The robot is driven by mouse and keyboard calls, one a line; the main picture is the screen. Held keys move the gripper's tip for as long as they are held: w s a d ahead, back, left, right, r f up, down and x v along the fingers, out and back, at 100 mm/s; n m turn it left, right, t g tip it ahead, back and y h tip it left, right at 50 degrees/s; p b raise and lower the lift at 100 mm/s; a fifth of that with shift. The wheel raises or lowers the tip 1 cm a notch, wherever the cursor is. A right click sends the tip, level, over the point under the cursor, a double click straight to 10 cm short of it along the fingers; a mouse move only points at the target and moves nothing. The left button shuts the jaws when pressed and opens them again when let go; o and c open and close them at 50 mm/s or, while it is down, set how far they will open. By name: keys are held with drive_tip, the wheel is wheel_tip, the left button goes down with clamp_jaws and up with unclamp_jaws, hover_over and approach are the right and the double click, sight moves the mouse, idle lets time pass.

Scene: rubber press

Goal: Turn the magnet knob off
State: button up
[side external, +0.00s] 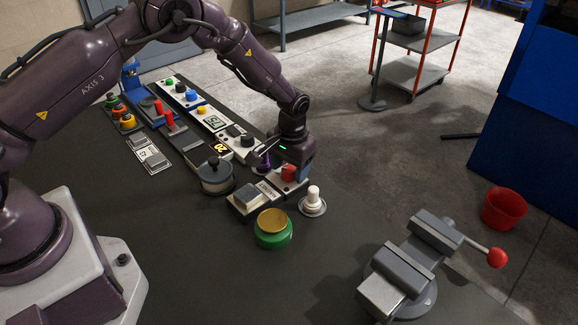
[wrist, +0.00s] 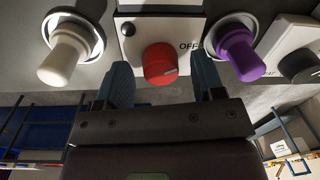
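A red knob (wrist: 160,64) sits on a white plate (wrist: 133,32) in the wrist view. The word OFF is printed to its upper right; the plate's other lettering is not readable. A short light mark on the knob points right and slightly up. My gripper (wrist: 165,80) is open, with one dark finger on each side of the knob and a visible gap to each. In the side view the red knob (side external: 289,173) is directly below my gripper (side external: 297,165), which partly hides its plate. I cannot tell how far the fingers reach down around it.
A white knob (wrist: 64,57) and a purple knob (wrist: 236,52) flank the plate closely. A vise (side external: 410,265) stands to the right, with bare bench between.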

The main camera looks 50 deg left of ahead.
sight(291, 171)
wheel_tip(291, 171, up, 13)
drive_tip(key=shift+d, duration=0.35)
idle(0.4)
drive_tip(key=s+r+t, duration=0.2)
drive_tip(key=s+r, duration=0.4)
drive_tip(key=s, duration=0.3)
drive_tip(key=s+a+r+m+t, duration=0.1)
drive_tip(key=s+r, duration=0.5)
drive_tip(key=s, duration=0.4)
drive_tip(key=s+a+r+m+t, duration=0.1)
drive_tip(key=s+r+t, duration=0.1)
drive_tip(key=s+r, duration=0.5)
drive_tip(key=shift+s+a+t+h, duration=0.15)
drive_tip(key=shift+s+t+h, duration=0.15)
drive_tip(key=shift+s, duration=0.95)
drive_tip(key=shift+r, duration=0.1)
